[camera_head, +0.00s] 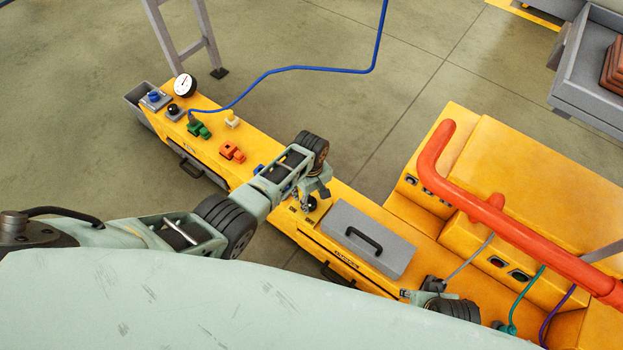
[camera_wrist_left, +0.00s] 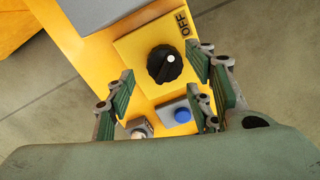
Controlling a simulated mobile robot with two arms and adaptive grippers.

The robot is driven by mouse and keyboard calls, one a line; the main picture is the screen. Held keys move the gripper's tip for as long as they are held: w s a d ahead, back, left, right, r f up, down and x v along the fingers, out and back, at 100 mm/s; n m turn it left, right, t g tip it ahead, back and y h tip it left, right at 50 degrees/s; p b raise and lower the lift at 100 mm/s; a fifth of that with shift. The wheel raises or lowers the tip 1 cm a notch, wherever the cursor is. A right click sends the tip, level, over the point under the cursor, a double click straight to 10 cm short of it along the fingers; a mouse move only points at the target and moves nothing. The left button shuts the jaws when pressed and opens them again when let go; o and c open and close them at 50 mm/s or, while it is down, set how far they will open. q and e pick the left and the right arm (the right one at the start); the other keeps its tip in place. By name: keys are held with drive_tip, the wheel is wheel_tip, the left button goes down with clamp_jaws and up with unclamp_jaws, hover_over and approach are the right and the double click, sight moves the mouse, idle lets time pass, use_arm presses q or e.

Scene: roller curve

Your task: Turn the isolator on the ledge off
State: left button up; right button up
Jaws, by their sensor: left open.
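The isolator is a black rotary knob (camera_wrist_left: 164,65) on a yellow plate, with a black OFF label (camera_wrist_left: 182,22) beyond its upper right. A short white mark shows on the knob face, right of centre. The knob (camera_head: 310,203) also shows on the yellow ledge (camera_head: 345,200) in the head view. My left gripper (camera_wrist_left: 163,85) is open, its green-padded fingers on either side of the knob; contact cannot be told. In the head view my left gripper (camera_head: 311,193) hangs right over it. My right gripper (camera_head: 412,294) is low at the right, its jaws too small to read.
A blue button (camera_wrist_left: 182,115) on a grey box sits beside the isolator. A grey lidded case (camera_head: 350,245) stands just right of it. Orange (camera_head: 232,152) and green (camera_head: 200,129) valves and a gauge (camera_head: 185,85) are further left. A thick red pipe (camera_head: 520,240) crosses the right.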

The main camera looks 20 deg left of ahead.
sight(311, 200)
use_arm(q)
wheel_tip(311, 200, up, 9)
drive_tip(key=shift+w+r, duration=0.15)
idle(0.7)
